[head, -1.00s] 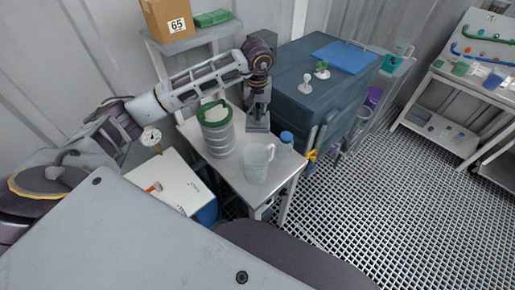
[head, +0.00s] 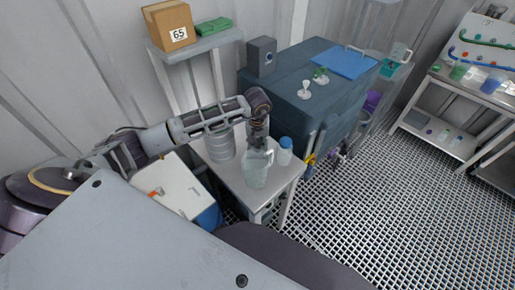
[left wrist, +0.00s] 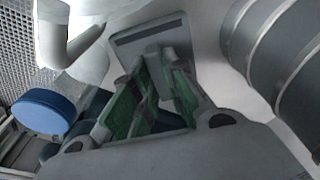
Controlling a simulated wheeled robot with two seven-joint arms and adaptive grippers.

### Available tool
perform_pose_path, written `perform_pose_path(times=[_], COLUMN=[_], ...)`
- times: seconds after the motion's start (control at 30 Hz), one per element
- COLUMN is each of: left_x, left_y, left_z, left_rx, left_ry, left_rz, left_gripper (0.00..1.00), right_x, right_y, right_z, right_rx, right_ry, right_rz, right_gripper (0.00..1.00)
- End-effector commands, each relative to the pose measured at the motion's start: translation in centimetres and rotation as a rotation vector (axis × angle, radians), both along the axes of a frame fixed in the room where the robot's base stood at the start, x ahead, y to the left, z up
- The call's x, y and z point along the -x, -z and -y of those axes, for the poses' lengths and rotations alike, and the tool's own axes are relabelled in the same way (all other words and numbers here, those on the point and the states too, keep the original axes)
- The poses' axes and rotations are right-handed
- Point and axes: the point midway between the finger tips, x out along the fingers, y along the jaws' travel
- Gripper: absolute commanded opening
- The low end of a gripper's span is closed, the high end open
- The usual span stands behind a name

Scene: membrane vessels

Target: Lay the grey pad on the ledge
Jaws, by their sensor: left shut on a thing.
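My left gripper (head: 258,140) is low over the small white table, just behind the clear pitcher. In the left wrist view its green-lined fingers (left wrist: 158,70) are shut on the grey pad (left wrist: 150,35), which shows as a flat grey piece with a darker strip, beyond the fingertips. In the head view the pad is hard to make out behind the pitcher and gripper. A shelf-like ledge (head: 222,38) stands against the wall at the upper left. My right gripper is not in view.
The ledge holds a cardboard box (head: 168,25) marked 65 and a green folded pad (head: 212,26). Close around the gripper stand a ribbed canister (head: 220,145), the pitcher (head: 257,172) and a blue-capped bottle (head: 285,152). A dark blue-grey cabinet (head: 300,100) stands behind right.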

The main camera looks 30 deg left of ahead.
Motion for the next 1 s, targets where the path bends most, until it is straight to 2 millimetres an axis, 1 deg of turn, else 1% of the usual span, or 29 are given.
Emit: perform_pose_path(times=[0.37, 0.47, 0.7, 0.8, 1.0], left_x=[0.0, 0.1, 0.1, 0.0, 0.0], left_y=[0.3, 1.1, 3.4, 3.9, 3.9], left_z=[0.0, 0.1, 0.1, 0.0, 0.0], left_rx=[0.0, 0.001, 0.002, -0.001, 0.0], left_ry=[0.0, 0.0, -0.001, 0.0, 0.0], left_rz=[-0.001, -0.002, -0.001, 0.0, 0.0], left_gripper=[0.0, 0.0, 0.0, 0.0, 0.0], right_x=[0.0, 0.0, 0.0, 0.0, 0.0], right_y=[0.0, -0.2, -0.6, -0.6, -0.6], right_z=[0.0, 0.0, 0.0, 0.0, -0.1], right_rx=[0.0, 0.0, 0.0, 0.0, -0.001], right_ry=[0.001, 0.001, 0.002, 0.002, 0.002], right_rz=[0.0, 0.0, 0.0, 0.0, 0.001], right_gripper=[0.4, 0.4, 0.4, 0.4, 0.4])
